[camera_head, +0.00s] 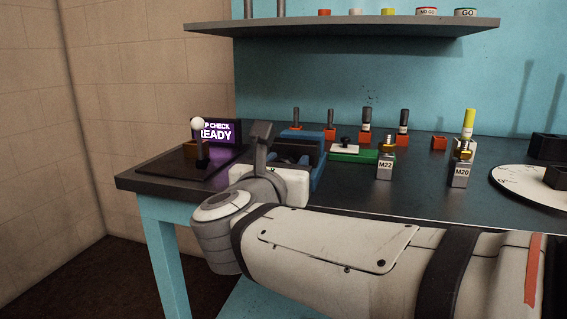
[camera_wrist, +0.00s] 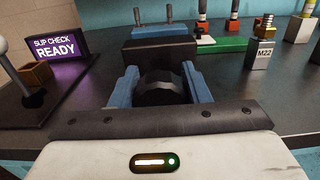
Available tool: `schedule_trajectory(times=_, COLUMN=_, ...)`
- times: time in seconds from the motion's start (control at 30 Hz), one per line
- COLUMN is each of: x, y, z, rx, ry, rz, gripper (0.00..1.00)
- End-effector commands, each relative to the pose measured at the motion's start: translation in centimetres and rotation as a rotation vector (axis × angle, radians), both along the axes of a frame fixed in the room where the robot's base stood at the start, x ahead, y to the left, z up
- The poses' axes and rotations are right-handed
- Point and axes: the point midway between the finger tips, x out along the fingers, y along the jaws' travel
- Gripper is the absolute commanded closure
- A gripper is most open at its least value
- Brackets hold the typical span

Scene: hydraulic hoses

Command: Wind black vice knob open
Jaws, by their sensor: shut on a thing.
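The black vice knob (camera_wrist: 161,87) is a dark, faceted round knob in the middle of the wrist view. My gripper (camera_wrist: 160,90) has its blue fingers on the knob's left and right sides and is shut on it. A dark block of the vice (camera_wrist: 160,53) stands just behind the knob. In the head view, my gripper (camera_head: 300,180) is at the front left of the bench, in front of the blue vice (camera_head: 312,138). The knob is hidden there by my wrist, and the vice's jaw gap cannot be made out.
A purple "READY" screen (camera_head: 215,132) and a white-topped lever (camera_head: 199,126) stand left of the vice. A green block (camera_head: 352,156) and the M22 fitting (camera_head: 385,168) are to the right. The M20 fitting (camera_head: 461,172) and white dial (camera_head: 515,183) stand farther right.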

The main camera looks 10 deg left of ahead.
Motion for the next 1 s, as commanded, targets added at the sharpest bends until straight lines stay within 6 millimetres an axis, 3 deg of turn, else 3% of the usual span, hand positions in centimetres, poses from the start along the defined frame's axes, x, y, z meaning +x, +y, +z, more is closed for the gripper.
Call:
schedule_trajectory(times=0.1, x=0.00, y=0.00, z=0.00, rx=0.000, ry=0.000, rz=0.000, gripper=0.80)
schedule_trajectory(times=0.27, x=0.01, y=0.01, z=0.07, rx=-0.036, ry=0.003, rz=0.000, gripper=0.80)
schedule_trajectory(times=0.63, x=0.03, y=0.15, z=0.10, rx=-0.383, ry=0.029, rz=0.000, gripper=0.80)
schedule_trajectory(times=1.0, x=0.05, y=0.14, z=-0.04, rx=-0.420, ry=0.031, rz=-0.001, gripper=0.80)
